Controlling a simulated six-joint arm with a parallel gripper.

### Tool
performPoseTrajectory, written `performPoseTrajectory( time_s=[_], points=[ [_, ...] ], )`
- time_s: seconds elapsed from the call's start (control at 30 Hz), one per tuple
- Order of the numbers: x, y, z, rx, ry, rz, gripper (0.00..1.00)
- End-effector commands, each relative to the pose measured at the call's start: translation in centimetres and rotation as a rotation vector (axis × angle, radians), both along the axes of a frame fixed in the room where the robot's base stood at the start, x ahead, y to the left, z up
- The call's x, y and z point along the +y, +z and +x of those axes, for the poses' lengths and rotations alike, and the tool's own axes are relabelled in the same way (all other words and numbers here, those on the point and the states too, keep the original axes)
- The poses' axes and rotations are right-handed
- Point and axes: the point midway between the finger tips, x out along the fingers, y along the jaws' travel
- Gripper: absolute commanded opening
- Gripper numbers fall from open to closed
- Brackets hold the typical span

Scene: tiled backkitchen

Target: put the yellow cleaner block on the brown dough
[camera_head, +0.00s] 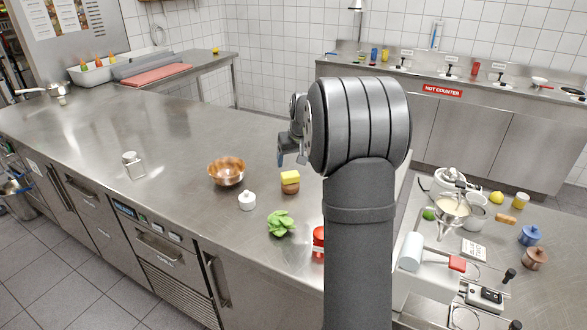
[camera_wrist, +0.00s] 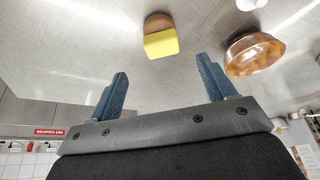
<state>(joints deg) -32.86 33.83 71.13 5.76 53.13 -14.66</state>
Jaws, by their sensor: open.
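The yellow cleaner block (camera_head: 290,176) rests on top of the brown dough (camera_head: 290,188) on the steel counter. In the wrist view, which is upside down, the yellow block (camera_wrist: 161,43) sits against the brown dough (camera_wrist: 157,21), and both lie beyond the fingertips. My gripper (camera_wrist: 161,65) is open, with nothing between its blue fingers. In the head view, my gripper (camera_head: 281,154) is above and slightly left of the stack, apart from it. The dough's underside is hidden.
Green lettuce (camera_head: 281,223) lies in front, and a red item (camera_head: 318,241) is partly hidden by my arm. A glass shaker (camera_head: 133,165) stands farther left. The counter's left part is mostly clear.

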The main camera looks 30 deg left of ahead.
Motion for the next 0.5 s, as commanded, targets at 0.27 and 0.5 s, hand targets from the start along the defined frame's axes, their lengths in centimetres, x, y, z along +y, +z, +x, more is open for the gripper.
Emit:
performPoseTrajectory(
  time_s=[0.27,0.5],
  points=[
    [-0.7,2.4,-0.7,-0.001,0.000,0.001,0.76],
    [-0.7,2.4,-0.7,0.000,0.000,0.000,0.76]
  ],
)
